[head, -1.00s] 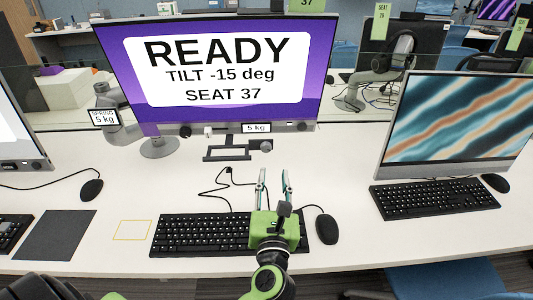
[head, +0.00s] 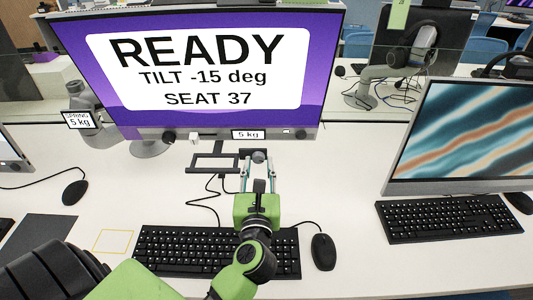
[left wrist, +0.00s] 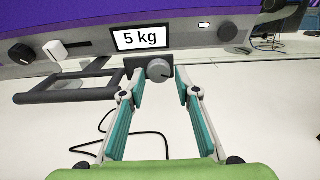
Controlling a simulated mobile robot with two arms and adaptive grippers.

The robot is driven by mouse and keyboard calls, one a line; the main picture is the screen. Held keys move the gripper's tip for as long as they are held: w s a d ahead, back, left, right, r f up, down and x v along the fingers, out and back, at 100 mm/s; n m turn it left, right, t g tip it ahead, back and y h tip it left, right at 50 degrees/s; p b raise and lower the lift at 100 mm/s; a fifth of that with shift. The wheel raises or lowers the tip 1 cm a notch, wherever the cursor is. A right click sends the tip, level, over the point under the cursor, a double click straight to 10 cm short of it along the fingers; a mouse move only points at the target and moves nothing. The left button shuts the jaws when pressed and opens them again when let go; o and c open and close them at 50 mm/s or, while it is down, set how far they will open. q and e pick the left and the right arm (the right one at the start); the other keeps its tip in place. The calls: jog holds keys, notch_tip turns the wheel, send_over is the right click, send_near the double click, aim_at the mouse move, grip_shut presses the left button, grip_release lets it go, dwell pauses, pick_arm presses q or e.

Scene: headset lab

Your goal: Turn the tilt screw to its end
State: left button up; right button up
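The tilt screw appears to be a grey round knob (head: 259,156) on a dark bracket under the large monitor (head: 65,40). It also shows in the left wrist view as a grey knob (left wrist: 159,70) with a pale mark line on its face. My left gripper (head: 258,167) is open in front of the knob. In the left wrist view its two teal fingers (left wrist: 160,78) stand on either side of the knob, with gaps visible on both sides. I cannot tell how far they overlap it in depth. The screen reads READY, TILT -15 deg, SEAT 37. My right gripper is not in view.
A dark rectangular frame (head: 212,170) sticks out left of the knob. A second monitor (head: 465,135) stands at right.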

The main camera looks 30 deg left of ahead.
pick_arm(q)
jog(key=shift+w+a, duration=0.25)
jog(key=shift+w, duration=0.1)
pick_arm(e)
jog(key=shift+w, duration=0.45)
pick_arm(q)
jog(key=shift+s, duration=0.15)
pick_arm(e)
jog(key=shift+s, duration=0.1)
pick_arm(q)
jog(key=shift+r, duration=0.1)
jog(key=c, duration=0.8)
jog(key=shift+c, duration=0.2)
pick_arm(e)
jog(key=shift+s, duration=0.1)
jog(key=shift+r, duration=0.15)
